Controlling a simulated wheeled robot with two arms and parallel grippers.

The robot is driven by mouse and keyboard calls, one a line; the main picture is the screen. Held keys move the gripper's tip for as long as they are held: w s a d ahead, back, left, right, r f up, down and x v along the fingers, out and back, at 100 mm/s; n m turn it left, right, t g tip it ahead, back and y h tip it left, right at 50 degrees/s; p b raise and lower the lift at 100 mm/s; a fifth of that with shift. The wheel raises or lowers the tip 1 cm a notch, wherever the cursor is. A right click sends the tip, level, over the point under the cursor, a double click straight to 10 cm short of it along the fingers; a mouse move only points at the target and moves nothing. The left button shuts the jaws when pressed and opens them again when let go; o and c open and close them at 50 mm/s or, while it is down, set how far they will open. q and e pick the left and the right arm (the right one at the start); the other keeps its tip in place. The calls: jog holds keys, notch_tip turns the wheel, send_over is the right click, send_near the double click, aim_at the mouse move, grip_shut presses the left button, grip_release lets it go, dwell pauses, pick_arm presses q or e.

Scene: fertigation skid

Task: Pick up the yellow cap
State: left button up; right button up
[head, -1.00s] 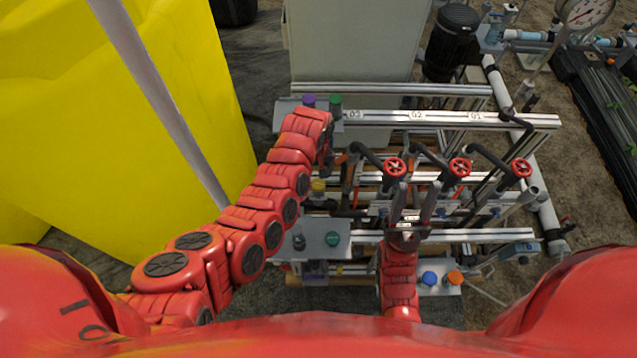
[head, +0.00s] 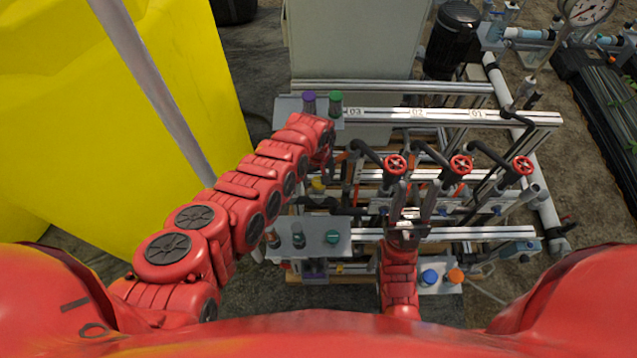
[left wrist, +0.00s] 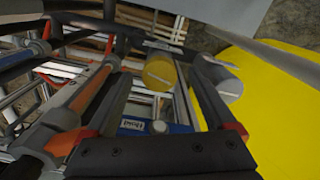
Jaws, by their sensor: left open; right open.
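The yellow cap (head: 318,183) is in the head view below the end of my left arm, partly covered by dark parts. In the left wrist view the yellow cap (left wrist: 160,73) shows its round face, in line with the gap between the fingertips. My left gripper (left wrist: 163,80) is open with nothing in it; I cannot tell how far the cap is beyond the tips. In the head view the left gripper (head: 328,160) is mostly hidden by its wrist. My right gripper (head: 413,193) is open, over the rails below the middle red valve wheel.
Purple (head: 308,97) and green (head: 335,97) caps stand on the upper left plate. Red valve wheels (head: 461,165) and black pipes are to the right. Blue (head: 429,277) and orange (head: 455,276) caps sit at lower right. A grey cylinder (left wrist: 228,85) is close beside the yellow cap.

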pick_arm(q)
grip_shut()
dwell(0.3)
jog(key=shift+r, duration=0.1)
